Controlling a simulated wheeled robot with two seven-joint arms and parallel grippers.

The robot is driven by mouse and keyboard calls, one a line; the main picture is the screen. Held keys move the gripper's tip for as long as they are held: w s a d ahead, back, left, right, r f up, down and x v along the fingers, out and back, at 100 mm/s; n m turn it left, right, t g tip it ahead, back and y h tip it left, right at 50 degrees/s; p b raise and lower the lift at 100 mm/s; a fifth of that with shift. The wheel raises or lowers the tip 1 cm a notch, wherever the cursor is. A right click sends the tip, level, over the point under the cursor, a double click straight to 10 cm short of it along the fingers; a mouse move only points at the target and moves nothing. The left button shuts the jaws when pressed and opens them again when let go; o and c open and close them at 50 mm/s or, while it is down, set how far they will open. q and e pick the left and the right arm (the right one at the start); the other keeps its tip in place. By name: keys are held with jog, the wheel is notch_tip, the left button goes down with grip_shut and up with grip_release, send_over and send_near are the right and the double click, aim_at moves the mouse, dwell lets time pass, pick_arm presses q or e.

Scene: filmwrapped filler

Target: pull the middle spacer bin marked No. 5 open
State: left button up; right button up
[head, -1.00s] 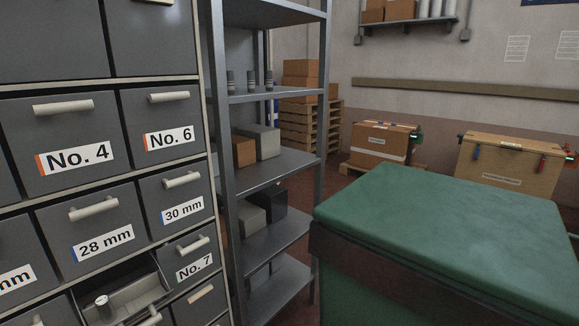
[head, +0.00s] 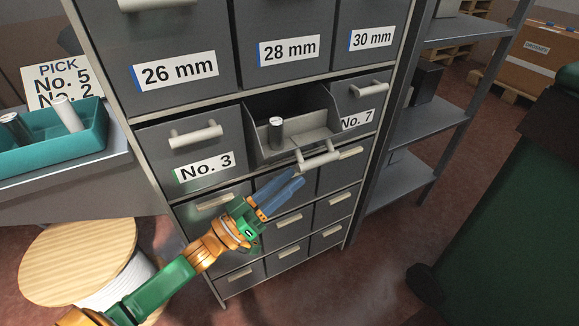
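The middle bin between No. 3 and No. 7 (head: 292,135) is pulled out, and I see into it. A dark grey cylinder with a light top (head: 276,132) stands inside. This bin's front label is not visible, so I cannot read its number. Its pale bar handle (head: 318,160) is at the front. My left gripper (head: 298,177), with blue fingers, is just below and left of that handle, seemingly apart from it. Its fingers lie close together, and I cannot tell whether they are parted. My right gripper is not in view.
Bin No. 3 (head: 192,152) and bin No. 7 (head: 357,103) flank it, shut. At left, a teal tray (head: 62,148) holds cylinders below a sign reading "PICK No. 5 No. 2" (head: 62,84). A wooden-topped spool (head: 78,255) stands on the floor. Shelving is at right.

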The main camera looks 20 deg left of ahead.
aim_at(319, 157)
pick_arm(q)
jog(key=x, duration=0.7)
jog(key=shift+d+r+p, duration=0.35)
jog(key=shift+d+p, duration=0.05)
jog(key=shift+d, duration=0.1)
grip_shut()
dwell(0.9)
